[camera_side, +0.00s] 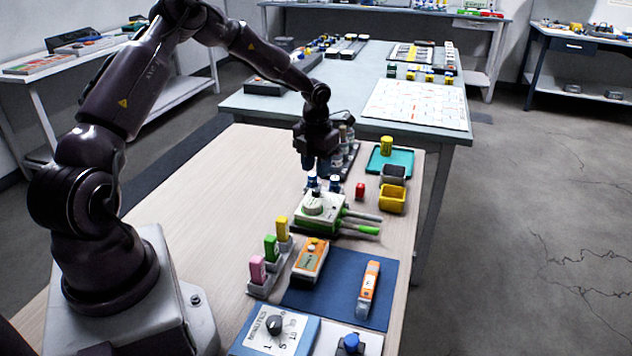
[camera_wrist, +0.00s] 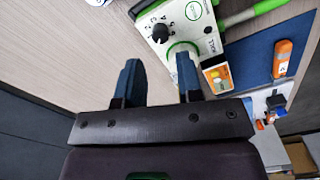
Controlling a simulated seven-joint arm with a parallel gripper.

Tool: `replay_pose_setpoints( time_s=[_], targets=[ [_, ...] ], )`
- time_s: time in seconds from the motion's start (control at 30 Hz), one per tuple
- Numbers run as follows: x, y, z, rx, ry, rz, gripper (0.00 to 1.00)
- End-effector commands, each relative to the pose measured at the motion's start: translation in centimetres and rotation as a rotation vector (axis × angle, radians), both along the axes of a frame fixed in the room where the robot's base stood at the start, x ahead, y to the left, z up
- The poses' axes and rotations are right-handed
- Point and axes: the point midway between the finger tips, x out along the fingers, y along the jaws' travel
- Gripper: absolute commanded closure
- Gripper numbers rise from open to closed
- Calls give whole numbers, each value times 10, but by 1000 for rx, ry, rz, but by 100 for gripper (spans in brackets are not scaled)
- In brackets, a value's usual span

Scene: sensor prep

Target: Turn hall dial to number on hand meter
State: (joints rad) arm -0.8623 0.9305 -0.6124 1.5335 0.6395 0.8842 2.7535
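The hall dial is a black knob with numbers around it on a white-and-green box. The box (camera_side: 322,212) stands near the middle of the wooden table, and the knob (camera_wrist: 160,33) shows in the wrist view beyond my fingertips. My gripper (camera_side: 317,174) hangs over the box, pointing down. In the wrist view my gripper (camera_wrist: 155,68) has its two blue fingers apart with the knob outside them. An orange-and-white hand meter (camera_side: 310,260) lies in front of the box; its small screen is unreadable. It also shows in the wrist view (camera_wrist: 217,78).
Green-handled tools (camera_side: 360,228) lie right of the box. A blue mat (camera_side: 335,295) holds another orange device (camera_side: 369,287). Pink, green and yellow blocks stand in a grey rack (camera_side: 262,287). A yellow bin (camera_side: 392,198) is at the right edge. Open tabletop (camera_side: 220,205) lies left.

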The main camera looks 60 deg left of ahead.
Motion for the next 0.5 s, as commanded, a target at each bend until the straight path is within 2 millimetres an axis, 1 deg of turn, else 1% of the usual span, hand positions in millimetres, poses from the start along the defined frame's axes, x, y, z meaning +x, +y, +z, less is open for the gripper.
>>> replay_pose_setpoints(
  time_s=[0.03,0.2,0.33,0.5],
  targets=[
    [1,1,13,2,-4,1,66],
    [0,0,46,1,-3,0,66],
    [0,0,62,1,-2,0,66],
    [0,0,70,0,-1,-1,66]
  ],
)
